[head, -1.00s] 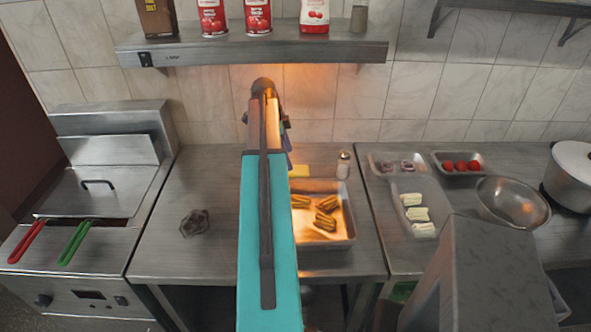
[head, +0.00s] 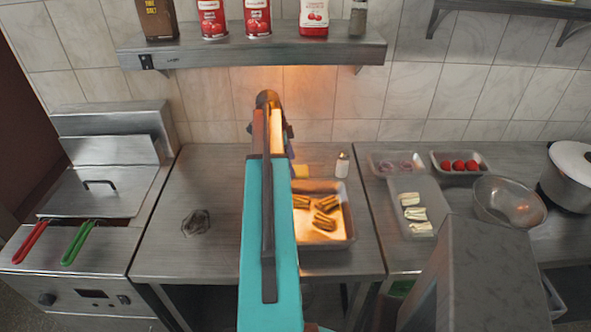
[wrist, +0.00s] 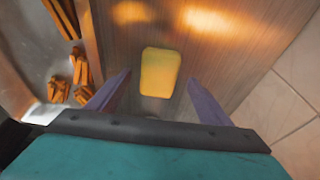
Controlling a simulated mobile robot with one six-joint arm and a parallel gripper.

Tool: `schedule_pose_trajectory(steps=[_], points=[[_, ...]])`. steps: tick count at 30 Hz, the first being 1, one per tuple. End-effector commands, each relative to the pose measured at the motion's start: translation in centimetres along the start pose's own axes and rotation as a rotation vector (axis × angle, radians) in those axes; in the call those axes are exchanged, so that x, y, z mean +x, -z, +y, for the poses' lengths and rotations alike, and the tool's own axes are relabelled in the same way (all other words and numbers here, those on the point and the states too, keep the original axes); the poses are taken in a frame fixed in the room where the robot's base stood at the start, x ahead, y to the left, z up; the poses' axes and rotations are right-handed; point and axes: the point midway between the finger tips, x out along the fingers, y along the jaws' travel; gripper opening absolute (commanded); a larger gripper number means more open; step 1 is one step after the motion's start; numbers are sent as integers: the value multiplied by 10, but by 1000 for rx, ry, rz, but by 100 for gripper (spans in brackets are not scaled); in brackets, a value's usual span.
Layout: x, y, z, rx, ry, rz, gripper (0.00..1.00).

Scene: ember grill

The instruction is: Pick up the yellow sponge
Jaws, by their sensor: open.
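The yellow sponge (wrist: 160,73) lies flat on the metal counter in the wrist view, beyond my gripper and between the lines of its two fingers. In the head view only part of the sponge (head: 301,172) shows, just right of my arm. My gripper (wrist: 160,92) is open and empty, with one purple finger on each side in the wrist view. The sponge appears apart from both fingers. In the head view my arm hides most of the gripper.
A metal tray (head: 345,243) with several fried pieces stands close to the sponge. A salt shaker (head: 342,165) stands behind the tray. The tiled wall (head: 350,95) and the shelf (head: 300,52) are behind and above. The counter left of my arm is mostly clear, with a small dark object (head: 196,222).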

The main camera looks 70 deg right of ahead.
Motion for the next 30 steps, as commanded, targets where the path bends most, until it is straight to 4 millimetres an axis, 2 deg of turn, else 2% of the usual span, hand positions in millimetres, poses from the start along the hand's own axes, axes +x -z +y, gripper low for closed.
schedule_pose_trajectory(steps=[13, 30], points=[[32, 2, 1, 0, -1, 0, 73], [34, 1, 1, -1, 1, 0, 73]])
